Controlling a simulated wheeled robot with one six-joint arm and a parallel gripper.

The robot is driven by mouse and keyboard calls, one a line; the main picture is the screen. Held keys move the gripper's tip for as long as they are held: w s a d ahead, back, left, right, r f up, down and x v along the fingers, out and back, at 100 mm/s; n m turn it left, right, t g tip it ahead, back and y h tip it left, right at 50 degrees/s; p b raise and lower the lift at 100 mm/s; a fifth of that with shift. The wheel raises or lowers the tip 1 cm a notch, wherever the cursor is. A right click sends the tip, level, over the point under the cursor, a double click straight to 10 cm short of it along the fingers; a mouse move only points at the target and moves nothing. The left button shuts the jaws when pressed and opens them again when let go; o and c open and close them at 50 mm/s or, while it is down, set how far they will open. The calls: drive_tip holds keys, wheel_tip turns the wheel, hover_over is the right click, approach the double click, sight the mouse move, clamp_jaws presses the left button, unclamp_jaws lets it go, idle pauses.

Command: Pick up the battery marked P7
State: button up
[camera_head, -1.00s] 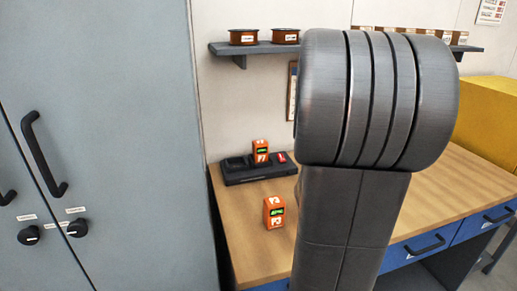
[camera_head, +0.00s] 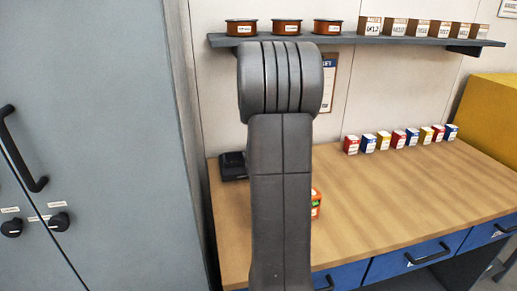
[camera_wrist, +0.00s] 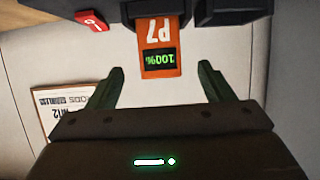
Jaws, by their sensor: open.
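The battery P7 (camera_wrist: 160,35) is orange, with white lettering and a green 100% display. It appears upside down at the top middle of the wrist view, set in the dark charger (camera_wrist: 232,12). My gripper (camera_wrist: 162,70) is open, its two green-edged fingertips just below and to either side of the battery's display end, with a gap on each side. Nothing is held. In the head view my arm hides P7 and most of the charger (camera_head: 231,168).
Several small coloured boxes (camera_head: 397,139) line the bench's back. A shelf (camera_head: 345,39) with spools and boxes hangs above. A grey cabinet (camera_head: 95,140) stands left.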

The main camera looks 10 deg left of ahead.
drive_tip(key=shift+p+x, duration=0.4)
drive_tip(key=shift+x, duration=3.4)
drive_tip(key=c, duration=1.2)
drive_tip(key=shift+r, duration=0.2)
drive_tip(key=shift+c, duration=1)
